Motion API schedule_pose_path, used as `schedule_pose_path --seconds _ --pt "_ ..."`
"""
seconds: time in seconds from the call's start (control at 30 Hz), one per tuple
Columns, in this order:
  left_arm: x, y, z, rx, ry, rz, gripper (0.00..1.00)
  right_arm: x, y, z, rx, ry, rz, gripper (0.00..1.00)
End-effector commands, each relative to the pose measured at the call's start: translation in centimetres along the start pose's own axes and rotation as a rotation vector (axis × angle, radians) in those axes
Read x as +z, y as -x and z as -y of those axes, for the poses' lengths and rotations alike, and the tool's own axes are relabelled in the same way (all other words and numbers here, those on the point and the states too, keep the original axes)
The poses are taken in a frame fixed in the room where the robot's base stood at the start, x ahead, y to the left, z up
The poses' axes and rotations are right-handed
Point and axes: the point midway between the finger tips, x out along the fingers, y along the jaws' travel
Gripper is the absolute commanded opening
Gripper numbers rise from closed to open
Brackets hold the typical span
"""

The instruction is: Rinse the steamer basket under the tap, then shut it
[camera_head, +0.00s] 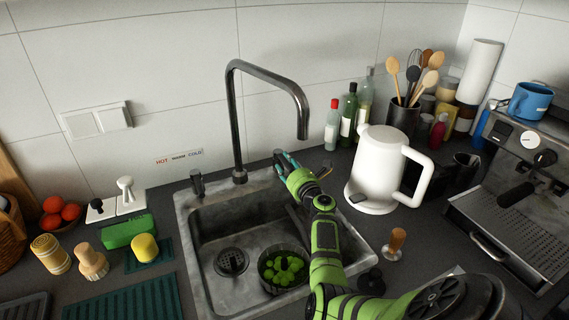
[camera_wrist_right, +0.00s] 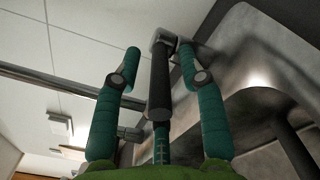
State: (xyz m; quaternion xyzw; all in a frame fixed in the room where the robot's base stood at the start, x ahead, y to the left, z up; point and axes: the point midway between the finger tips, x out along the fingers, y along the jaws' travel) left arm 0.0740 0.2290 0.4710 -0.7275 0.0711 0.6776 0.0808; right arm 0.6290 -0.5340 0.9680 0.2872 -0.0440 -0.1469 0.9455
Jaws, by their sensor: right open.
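The steamer basket (camera_head: 264,281) is a dark round basket with several green pieces in it, sitting in the grey sink's right part. The dark metal tap (camera_head: 234,110) arches over the sink from behind; no water shows from its spout. My right gripper (camera_head: 283,164) is at the sink's back rim, right of the tap's base. In the right wrist view its teal fingers are apart, with a dark tap lever (camera_wrist_right: 160,82) between them; I cannot tell whether they touch it. My right forearm passes over the sink's right side. My left gripper is not in view.
A white kettle (camera_head: 378,165) stands close right of my right arm. Bottles (camera_head: 347,113) and a utensil crock (camera_head: 402,117) stand behind it. The coffee machine (camera_head: 525,180) is at far right.

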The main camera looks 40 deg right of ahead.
Motion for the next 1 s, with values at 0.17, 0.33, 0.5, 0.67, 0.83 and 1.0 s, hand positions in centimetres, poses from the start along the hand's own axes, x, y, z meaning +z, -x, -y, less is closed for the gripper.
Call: schedule_pose_path --seconds 0.17,0.33,0.5,0.67,0.83,1.0 --pt "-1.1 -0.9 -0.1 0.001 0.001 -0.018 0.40 -0.1 -1.8 0.1 0.001 0.000 0.000 0.41" --pt "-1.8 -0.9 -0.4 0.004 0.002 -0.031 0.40 0.0 -2.3 0.0 0.001 0.000 0.000 0.41" --pt "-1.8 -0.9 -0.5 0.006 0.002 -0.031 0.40 0.0 -2.3 0.0 0.000 0.001 0.000 0.41" --pt "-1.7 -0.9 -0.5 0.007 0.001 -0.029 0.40 0.0 -2.3 0.0 0.000 0.001 0.000 0.00" --pt "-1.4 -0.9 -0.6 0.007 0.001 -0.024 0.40 0.1 -2.3 0.0 0.001 0.001 0.000 0.00" --pt "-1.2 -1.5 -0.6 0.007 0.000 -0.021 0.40 0.3 -2.4 0.6 0.058 0.003 -0.036 0.00"
